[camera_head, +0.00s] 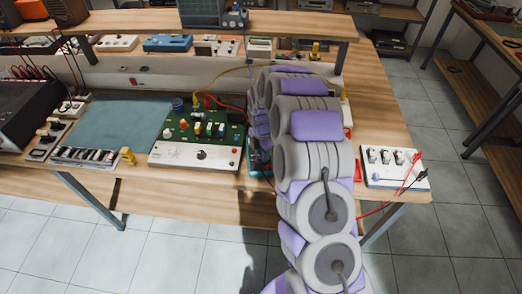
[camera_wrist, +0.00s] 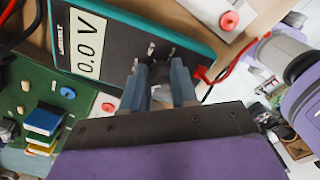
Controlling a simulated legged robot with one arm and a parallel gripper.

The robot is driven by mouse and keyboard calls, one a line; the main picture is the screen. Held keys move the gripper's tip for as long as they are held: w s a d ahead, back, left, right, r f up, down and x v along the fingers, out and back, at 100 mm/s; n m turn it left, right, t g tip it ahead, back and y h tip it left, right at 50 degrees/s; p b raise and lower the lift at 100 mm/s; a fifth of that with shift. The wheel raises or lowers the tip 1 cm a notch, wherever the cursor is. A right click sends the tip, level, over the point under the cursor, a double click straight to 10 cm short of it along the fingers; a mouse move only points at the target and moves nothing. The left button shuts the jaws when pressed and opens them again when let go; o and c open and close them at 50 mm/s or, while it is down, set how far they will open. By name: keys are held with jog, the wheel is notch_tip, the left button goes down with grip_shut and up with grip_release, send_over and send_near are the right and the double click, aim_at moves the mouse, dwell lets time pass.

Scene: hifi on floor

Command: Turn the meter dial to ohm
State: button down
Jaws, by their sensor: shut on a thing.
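The meter (camera_wrist: 115,42) has a black face and a teal rim and fills the upper part of the wrist view, turned sideways. Its display (camera_wrist: 88,42) reads 0.0 V. In the head view only a sliver of the teal meter (camera_head: 258,162) shows beside my arm. My gripper (camera_wrist: 161,76) has its two blue-grey fingers on the meter's face, below small white markings. It is shut on the dial, which sits between the fingers and is mostly hidden. I cannot read the dial's setting. The fingertips are hidden behind my arm in the head view.
A green circuit board (camera_head: 205,128) on a white base lies left of the meter. A white box with knobs (camera_head: 394,167) and red and black leads stands at the bench's right end. A teal mat (camera_head: 120,125) lies further left. Red leads run close to the fingers.

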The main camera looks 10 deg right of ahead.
jog(key=m+p, duration=0.2)
jog(key=m, duration=0.1)
jog(key=m+p, duration=0.1)
jog(key=shift+a+r+m, duration=0.15)
jog(key=shift+a+m, duration=0.1)
jog(key=shift+m, duration=0.05)
jog(key=m+p, duration=0.1)
jog(key=m, duration=0.2)
jog(key=shift+m+p, duration=0.4)
jog(key=m+p, duration=0.2)
jog(key=m, duration=0.2)
jog(key=shift+d, duration=0.1)
jog(key=m+p, duration=0.1)
jog(key=m, duration=0.3)
jog(key=m+p, duration=0.1)
jog(key=m, duration=0.3)
jog(key=shift+w+m, duration=0.1)
jog(key=shift+m, duration=0.2)
jog(key=m, duration=0.4)
jog(key=shift+m+p, duration=0.3)
jog(key=m, duration=0.4)
jog(key=shift+m, duration=1.8)
jog(key=shift+m, duration=0.3)
